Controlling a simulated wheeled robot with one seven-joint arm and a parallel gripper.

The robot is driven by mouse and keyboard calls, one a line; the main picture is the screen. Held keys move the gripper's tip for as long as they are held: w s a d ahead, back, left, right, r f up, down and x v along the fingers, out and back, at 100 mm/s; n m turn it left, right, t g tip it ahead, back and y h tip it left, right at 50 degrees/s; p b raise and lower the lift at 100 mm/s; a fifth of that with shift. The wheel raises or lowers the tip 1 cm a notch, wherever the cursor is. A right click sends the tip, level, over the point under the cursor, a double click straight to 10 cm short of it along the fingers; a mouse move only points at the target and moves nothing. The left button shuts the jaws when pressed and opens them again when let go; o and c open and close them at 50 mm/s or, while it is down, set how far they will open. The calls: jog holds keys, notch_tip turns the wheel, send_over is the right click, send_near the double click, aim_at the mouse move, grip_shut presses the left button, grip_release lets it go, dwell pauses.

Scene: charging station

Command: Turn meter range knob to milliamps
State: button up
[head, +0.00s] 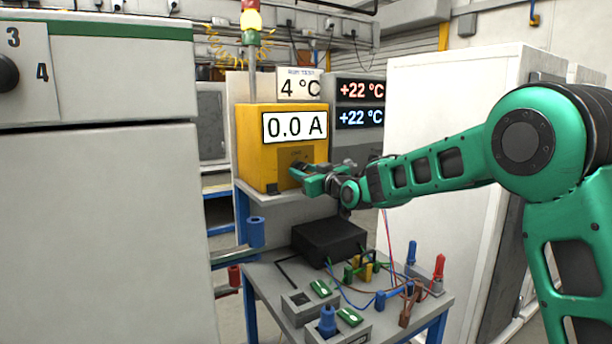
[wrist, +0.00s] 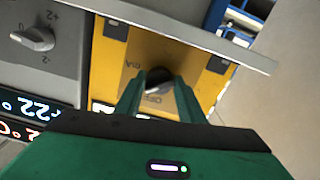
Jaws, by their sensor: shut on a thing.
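The yellow meter (head: 257,155) stands on a shelf, and its display (head: 294,127) reads 0.0 A. In the head view my gripper (head: 300,177) reaches the meter's front and hides the knob. I cannot tell exactly where the knob points.
A grey panel with another knob (wrist: 35,39) lies beside the meter in the wrist view. Temperature displays (head: 360,104) are right of the meter. A lower bench (head: 262,277) holds a black box (head: 328,242), cables and plugs. A white cabinet (head: 445,110) stands behind my arm.

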jog(key=shift+w+d+r+m, duration=0.15)
jog(key=shift+d+r+m, duration=0.05)
jog(key=shift+d+m, duration=0.1)
jog(key=m, duration=0.3)
jog(key=shift+m, duration=0.4)
jog(key=m, duration=0.4)
jog(key=shift+m, duration=0.3)
jog(key=shift+d, duration=0.1)
jog(key=o, duration=1)
jog(key=shift+w, duration=0.1)
jog(key=shift+o, duration=0.2)
jog(key=shift+a+f, duration=0.1)
jog(key=shift+a, duration=0.1)
jog(key=v, duration=1.1)
jog(key=shift+f, duration=0.1)
